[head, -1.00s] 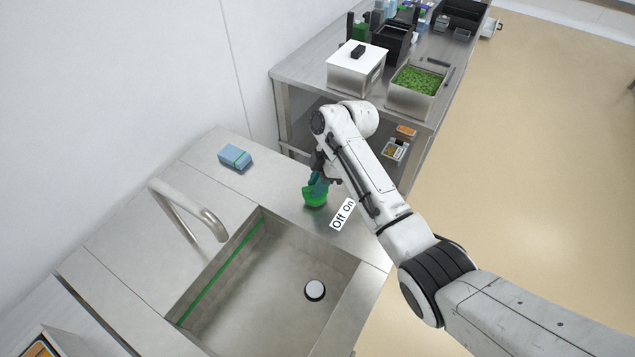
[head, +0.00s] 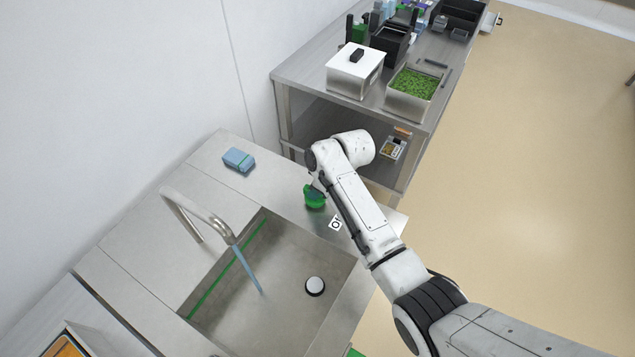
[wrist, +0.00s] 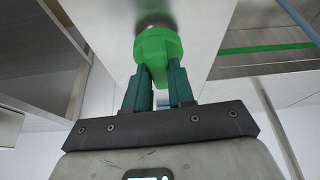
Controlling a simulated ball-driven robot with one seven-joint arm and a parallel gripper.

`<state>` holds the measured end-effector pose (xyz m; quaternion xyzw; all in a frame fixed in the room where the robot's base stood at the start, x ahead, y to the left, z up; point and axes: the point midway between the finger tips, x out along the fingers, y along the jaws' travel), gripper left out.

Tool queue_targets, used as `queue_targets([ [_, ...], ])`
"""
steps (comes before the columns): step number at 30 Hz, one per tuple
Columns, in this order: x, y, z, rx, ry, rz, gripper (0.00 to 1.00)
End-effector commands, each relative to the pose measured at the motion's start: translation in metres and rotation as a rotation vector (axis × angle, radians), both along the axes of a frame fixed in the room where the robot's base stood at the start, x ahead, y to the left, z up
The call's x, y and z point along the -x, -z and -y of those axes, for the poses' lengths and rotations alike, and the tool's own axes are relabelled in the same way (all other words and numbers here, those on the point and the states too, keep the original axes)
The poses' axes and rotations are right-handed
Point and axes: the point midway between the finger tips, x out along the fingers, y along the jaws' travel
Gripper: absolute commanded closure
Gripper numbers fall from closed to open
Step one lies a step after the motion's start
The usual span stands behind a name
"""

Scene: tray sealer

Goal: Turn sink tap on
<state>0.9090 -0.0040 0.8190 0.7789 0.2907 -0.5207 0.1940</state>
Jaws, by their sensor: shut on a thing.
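In the head view my arm hides most of the gripper. The curved steel spout (head: 205,215) reaches over the basin (head: 215,318). A blue stream of water (head: 250,268) runs from the spout into the basin.
A blue sponge (head: 239,160) lies on the counter behind the sink. A steel table (head: 300,75) at the back holds a white-lidded box (head: 354,70) and a pan of green pieces (head: 415,84). The floor on the right is clear.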

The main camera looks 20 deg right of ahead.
Motion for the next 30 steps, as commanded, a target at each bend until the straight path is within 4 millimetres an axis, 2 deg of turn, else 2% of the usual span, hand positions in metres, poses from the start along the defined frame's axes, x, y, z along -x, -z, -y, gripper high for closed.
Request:
queue_targets([
  [13, 0.0001, -0.0018, -0.0021, 0.000, 0.267, 0.002, 1.00],
  [30, -0.0003, -0.0012, -0.0020, 0.000, 0.322, 0.003, 1.00],
])
